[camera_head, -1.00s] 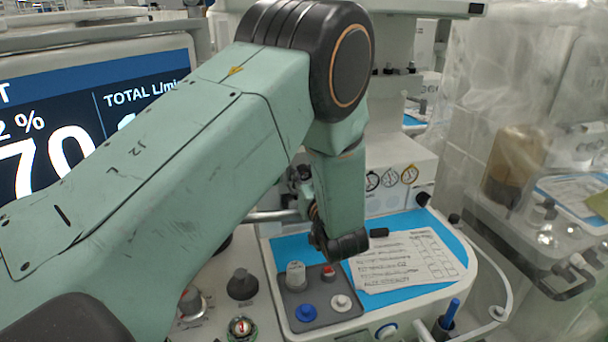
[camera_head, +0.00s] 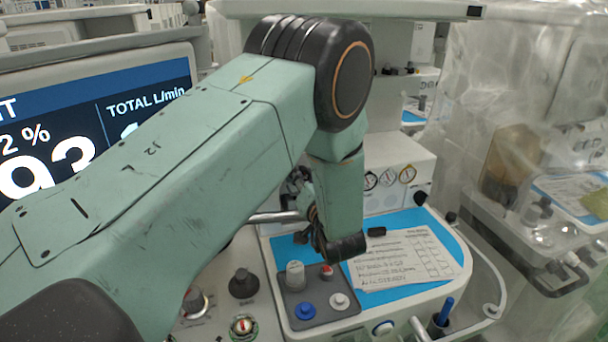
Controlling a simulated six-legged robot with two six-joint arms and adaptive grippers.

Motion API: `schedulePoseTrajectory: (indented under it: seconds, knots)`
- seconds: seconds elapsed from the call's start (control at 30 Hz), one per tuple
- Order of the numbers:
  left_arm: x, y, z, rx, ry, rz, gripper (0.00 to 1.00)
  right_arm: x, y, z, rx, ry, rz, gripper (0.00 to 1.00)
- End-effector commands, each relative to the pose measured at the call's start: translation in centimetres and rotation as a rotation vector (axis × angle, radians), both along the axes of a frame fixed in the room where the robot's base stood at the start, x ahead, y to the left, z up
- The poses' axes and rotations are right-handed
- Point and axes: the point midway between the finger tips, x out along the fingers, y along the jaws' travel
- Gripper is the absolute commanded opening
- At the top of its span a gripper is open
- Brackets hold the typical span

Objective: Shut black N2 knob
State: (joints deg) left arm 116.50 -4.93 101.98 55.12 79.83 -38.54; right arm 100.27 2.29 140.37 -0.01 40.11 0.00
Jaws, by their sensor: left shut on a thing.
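My left arm crosses the view from the left and bends down over the cart top. My right gripper is not in view.
A grey block (camera_head: 320,315) with grey, red, blue and white knobs sits on the cart's blue surface (camera_head: 425,218). A written sheet (camera_head: 405,260) lies beside it. A red-topped dial (camera_head: 243,325) is in front. A plastic-covered cart (camera_head: 540,230) stands right.

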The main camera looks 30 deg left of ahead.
Motion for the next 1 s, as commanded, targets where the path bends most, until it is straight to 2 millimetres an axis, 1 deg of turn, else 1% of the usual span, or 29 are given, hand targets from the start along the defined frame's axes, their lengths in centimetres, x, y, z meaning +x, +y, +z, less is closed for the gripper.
schedulePoseTrajectory:
  seconds: [0.07, 0.1, 0.17, 0.2, 0.43, 0.53, 0.63, 0.8, 1.0]
  knots:
    - [0.0, 0.0, 0.0, 0.000, 0.000, 0.001, 0.00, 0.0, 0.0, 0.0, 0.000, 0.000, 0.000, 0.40]
    - [0.0, 0.0, 0.0, 0.000, 0.000, 0.001, 0.33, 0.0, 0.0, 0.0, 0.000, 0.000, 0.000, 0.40]
    - [0.0, 0.0, 0.0, 0.000, 0.000, 0.001, 0.38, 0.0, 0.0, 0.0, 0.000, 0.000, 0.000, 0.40]
    - [0.0, 0.0, 0.0, 0.000, 0.000, 0.001, 0.39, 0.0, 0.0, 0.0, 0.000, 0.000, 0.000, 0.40]
    - [0.0, 0.0, 0.0, -0.001, 0.000, 0.000, 0.39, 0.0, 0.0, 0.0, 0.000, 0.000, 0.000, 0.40]
    - [-0.2, -0.3, 0.0, 0.000, 0.000, -0.001, 0.39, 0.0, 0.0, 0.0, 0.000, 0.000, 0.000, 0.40]
    - [-0.8, -1.2, 0.0, 0.000, 0.000, -0.004, 0.39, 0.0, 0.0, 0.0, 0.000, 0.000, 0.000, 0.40]
    - [-2.5, -3.2, 0.0, 0.002, 0.001, -0.005, 0.39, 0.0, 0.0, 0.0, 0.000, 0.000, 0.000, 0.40]
    - [-4.1, -4.9, 0.0, 0.000, 0.001, -0.003, 0.39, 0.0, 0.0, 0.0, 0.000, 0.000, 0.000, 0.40]
